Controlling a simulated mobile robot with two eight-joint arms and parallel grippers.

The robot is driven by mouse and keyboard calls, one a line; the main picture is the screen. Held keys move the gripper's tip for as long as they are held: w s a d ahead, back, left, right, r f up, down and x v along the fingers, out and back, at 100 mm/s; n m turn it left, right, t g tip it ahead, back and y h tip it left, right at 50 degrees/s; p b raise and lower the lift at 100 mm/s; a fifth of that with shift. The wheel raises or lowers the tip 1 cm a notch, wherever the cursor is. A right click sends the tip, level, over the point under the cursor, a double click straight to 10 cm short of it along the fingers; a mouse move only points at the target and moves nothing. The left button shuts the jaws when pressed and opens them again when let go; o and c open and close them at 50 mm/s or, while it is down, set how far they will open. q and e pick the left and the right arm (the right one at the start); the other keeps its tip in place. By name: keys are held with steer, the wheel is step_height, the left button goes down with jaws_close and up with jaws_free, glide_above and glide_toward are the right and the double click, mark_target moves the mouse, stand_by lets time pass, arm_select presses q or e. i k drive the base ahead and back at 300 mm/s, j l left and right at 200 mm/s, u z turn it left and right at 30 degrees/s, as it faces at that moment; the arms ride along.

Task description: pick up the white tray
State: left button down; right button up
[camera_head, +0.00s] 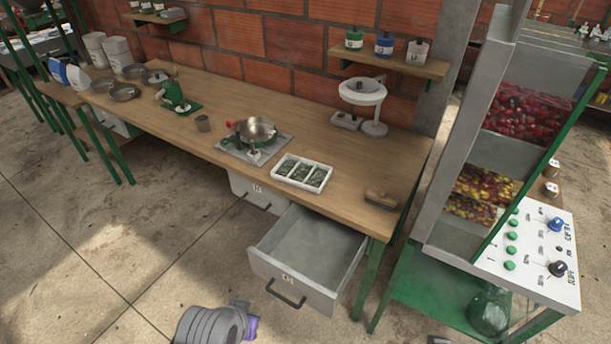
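The white tray (320,187) lies flat on the wooden workbench (240,98), near its front edge. It is a shallow rectangle with three compartments side by side, each holding dark green-grey contents too small to identify. Nothing of mine touches it. A grey rounded part with a purple piece, which looks like part of my arm, shows at the bottom edge, well below and in front of the bench. No gripper fingers can be made out on either side.
An open, empty-looking grey drawer (300,288) juts out below the tray. A white stand (375,127) is behind. The machine with red fruit (527,112) stands right.

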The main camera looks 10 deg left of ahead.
mark_target(311, 176)
steer(key=i+j, duration=0.15)
steer(key=j, duration=0.2)
steer(key=i+j, duration=0.15)
steer(key=j, duration=0.25)
steer(key=i+j+z, duration=0.1)
steer(key=j, duration=0.25)
steer(key=i+j, duration=0.15)
steer(key=j, duration=0.2)
steer(key=i+j, duration=0.1)
steer(key=j, duration=0.3)
steer(key=i+j, duration=0.15)
steer(key=j, duration=0.25)
steer(key=i+j+z, duration=0.1)
steer(key=j, duration=0.25)
steer(key=i+j, duration=0.15)
steer(key=j, duration=0.25)
